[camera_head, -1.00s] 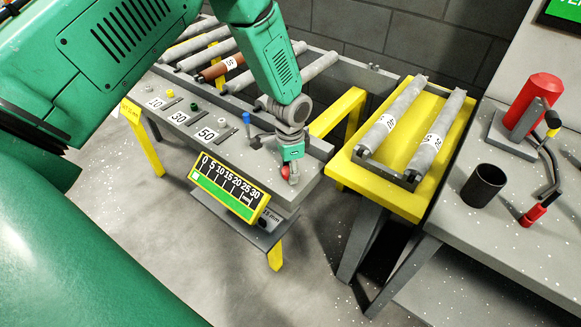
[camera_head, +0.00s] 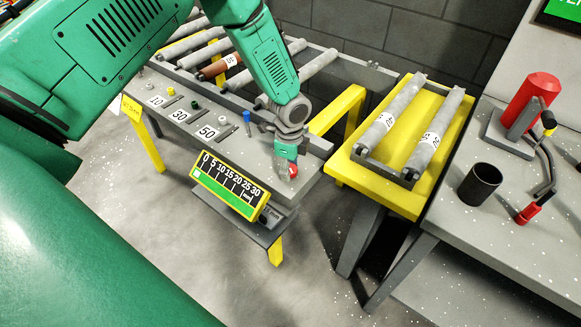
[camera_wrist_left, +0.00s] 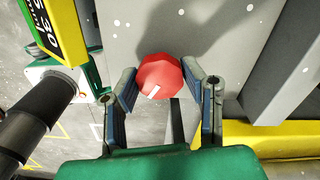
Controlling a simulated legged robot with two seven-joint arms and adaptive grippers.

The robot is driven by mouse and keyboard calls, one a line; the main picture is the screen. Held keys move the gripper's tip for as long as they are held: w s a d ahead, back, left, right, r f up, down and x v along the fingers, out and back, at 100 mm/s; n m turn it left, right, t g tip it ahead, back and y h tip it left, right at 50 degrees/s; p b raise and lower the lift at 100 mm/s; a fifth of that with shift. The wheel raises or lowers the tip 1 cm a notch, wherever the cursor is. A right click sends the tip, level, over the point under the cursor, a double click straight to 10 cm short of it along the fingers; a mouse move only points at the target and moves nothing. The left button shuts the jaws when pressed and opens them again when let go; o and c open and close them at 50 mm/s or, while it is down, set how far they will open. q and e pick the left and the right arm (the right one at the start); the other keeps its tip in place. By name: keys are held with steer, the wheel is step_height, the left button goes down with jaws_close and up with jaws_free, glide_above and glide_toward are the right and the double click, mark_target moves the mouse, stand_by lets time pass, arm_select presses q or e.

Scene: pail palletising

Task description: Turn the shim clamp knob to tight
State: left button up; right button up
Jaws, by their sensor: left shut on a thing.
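The red knob (camera_head: 293,171) sits at the near right end of the grey roller bench. In the left wrist view the knob (camera_wrist_left: 161,72) is a faceted red cap with a white mark at its lower left. My left gripper (camera_head: 288,165) is shut on the knob from above. In the wrist view the left gripper's fingers (camera_wrist_left: 161,85) are on both sides of it. Most of the knob is hidden by the gripper in the head view. No tight marking is legible. My right gripper is not in view.
A scale board (camera_head: 227,184) marked 0 to 30 hangs on the bench's front. A blue peg (camera_head: 246,117) stands left of the gripper. The yellow stand (camera_head: 395,190) with two rollers is at right. A black cup (camera_head: 480,185) and a red-handled lever (camera_head: 529,213) are on the right bench.

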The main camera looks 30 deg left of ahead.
arm_select(q)
steer(key=shift+w+a+r, duration=0.1)
steer(key=shift+w+r, duration=0.05)
steer(key=shift+w, duration=0.1)
steer(key=o, duration=1.1)
steer(key=shift+o, duration=0.2)
steer(key=shift+s, duration=0.1)
steer(key=shift+r, duration=0.1)
step_height(320, 180, up, 12)
steer(key=shift+f, duration=0.25)
